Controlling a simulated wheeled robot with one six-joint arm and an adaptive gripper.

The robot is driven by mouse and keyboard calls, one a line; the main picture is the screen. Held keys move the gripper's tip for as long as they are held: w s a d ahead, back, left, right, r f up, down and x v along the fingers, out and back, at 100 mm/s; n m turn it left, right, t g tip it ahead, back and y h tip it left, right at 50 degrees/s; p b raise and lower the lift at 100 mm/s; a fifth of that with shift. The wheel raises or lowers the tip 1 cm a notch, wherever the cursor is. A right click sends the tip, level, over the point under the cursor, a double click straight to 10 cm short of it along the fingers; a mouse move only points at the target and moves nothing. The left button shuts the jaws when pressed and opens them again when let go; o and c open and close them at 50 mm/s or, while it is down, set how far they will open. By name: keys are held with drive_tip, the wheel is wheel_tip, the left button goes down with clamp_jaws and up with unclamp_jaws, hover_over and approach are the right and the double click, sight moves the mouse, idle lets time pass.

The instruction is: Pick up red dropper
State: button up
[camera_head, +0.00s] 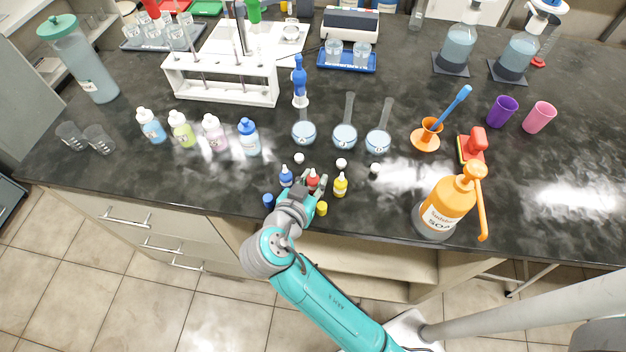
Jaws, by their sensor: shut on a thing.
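The red dropper (313,177) is a small bottle with a red top near the front edge of the bench. My gripper (315,184) is shut on it, and the fingers hide its lower part. I cannot tell whether it still touches the bench. A blue dropper (286,177) stands just left of my gripper. A yellow dropper (340,186) stands just to the right of it.
Blue (268,200) and yellow (322,208) caps lie by the front edge. Several white balls, including one (341,163), lie behind the droppers. An orange pump bottle (445,207) stands to the right.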

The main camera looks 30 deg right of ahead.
drive_tip(key=shift+r, duration=0.1)
wheel_tip(320, 180, up, 28)
drive_tip(key=f, duration=0.1)
drive_tip(key=w+d+f+n+h, duration=0.3)
drive_tip(key=w+n, duration=0.3)
drive_tip(key=n, duration=0.6)
drive_tip(key=w+d+f+n+t+h, duration=0.1)
drive_tip(key=w+d+f+n+h, duration=0.2)
drive_tip(key=n, duration=1)
drive_tip(key=w+f+h, duration=0.2)
drive_tip(key=h, duration=0.1)
drive_tip(key=shift+w+d, duration=0.3)
drive_tip(key=shift+w, duration=0.1)
drive_tip(key=shift+o, duration=0.3)
drive_tip(key=shift+c, duration=0.3)
idle(0.8)
idle(0.4)
idle(0.6)
